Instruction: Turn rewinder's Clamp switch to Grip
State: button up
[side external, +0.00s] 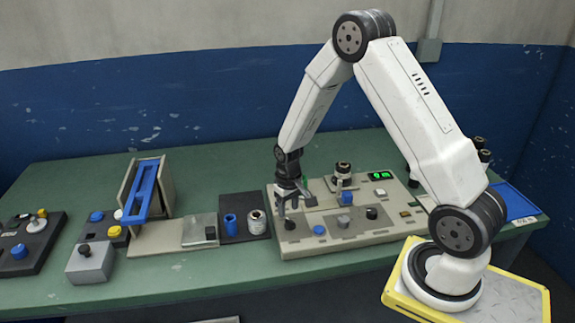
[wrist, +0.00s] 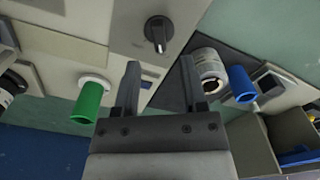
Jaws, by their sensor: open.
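The rewinder panel (side external: 300,240) is a beige console on the green bench. A black rotary switch (wrist: 157,32) with a pale pointer mark stands on it in the wrist view, ahead of my fingertips and roughly centred between them. It shows as a small black knob (side external: 290,225) at the panel's left end in the side view. Its labels are too small to read, so I cannot tell its position. My gripper (side external: 295,204) points down over the panel's left end. In the wrist view my gripper (wrist: 160,66) is open and empty, apart from the switch.
A green cylinder (wrist: 88,102) stands left of my fingers in the wrist view. A white roll (side external: 256,222) and blue spool (side external: 231,224) stand on a dark plate beside the panel. A blue button (side external: 319,230) and another black knob (side external: 372,213) are on the panel.

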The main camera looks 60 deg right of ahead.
aim_at(288, 219)
jog(key=shift+f, duration=1.95)
grip_shut()
